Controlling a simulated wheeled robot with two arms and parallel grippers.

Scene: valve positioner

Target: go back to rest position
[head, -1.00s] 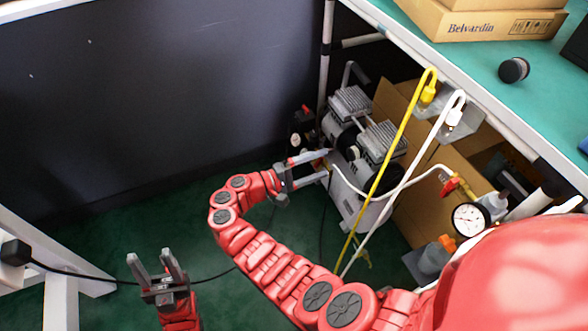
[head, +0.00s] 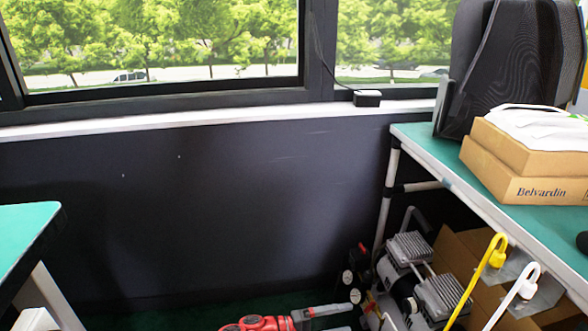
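The green-topped right bench (head: 437,153) carries cardboard boxes (head: 530,186) and a black chair-like back (head: 515,65). Yellow (head: 487,262) and white (head: 518,293) hoses hang at its edge. Another green table (head: 25,232) stands left. A dark wall (head: 200,210) lies under windows behind.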

